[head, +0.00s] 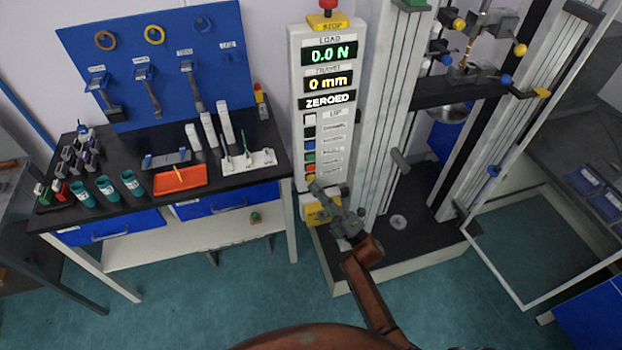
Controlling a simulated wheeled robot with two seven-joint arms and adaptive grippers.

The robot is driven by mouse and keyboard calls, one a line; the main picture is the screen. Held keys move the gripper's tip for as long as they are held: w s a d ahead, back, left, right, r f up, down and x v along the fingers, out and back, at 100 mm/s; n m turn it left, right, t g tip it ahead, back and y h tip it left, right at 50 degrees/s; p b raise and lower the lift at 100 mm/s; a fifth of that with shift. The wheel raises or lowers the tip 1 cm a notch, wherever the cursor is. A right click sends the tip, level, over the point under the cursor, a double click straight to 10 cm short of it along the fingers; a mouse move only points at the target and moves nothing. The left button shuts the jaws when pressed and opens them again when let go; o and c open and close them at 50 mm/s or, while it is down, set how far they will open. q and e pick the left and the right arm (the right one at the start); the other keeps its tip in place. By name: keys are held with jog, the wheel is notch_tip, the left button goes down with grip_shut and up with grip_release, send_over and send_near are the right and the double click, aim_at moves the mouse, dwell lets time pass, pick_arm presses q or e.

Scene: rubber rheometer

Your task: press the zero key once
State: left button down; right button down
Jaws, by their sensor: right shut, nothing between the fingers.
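The control panel (341,120) of the testing machine stands upright at centre. Its displays read 0.0 N for load, 0 mm below, and ZEROED. Under them runs a column of coloured keys: white, black, blue, green, red and yellow. The top label reads UP; the other labels are too small to read, so I cannot tell which is the zero key. My right gripper (317,188) is shut and empty, with its fingertips at the panel's lower end, just below the yellow key (310,178). I cannot tell whether it touches the panel. My left gripper is not in view.
A red STOP button (327,6) tops the panel. The machine's columns and clamps (466,72) stand to the right, beside an open framed guard door (545,245). At left, a black bench (135,200) holds cups, an orange tray (180,179) and racks. Floor in front is clear.

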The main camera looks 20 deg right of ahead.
jog(key=s+p, duration=0.1)
jog(key=s, duration=0.4)
jog(key=shift+d+p, duration=0.1)
jog(key=shift+p, duration=0.25)
dwell(0.7)
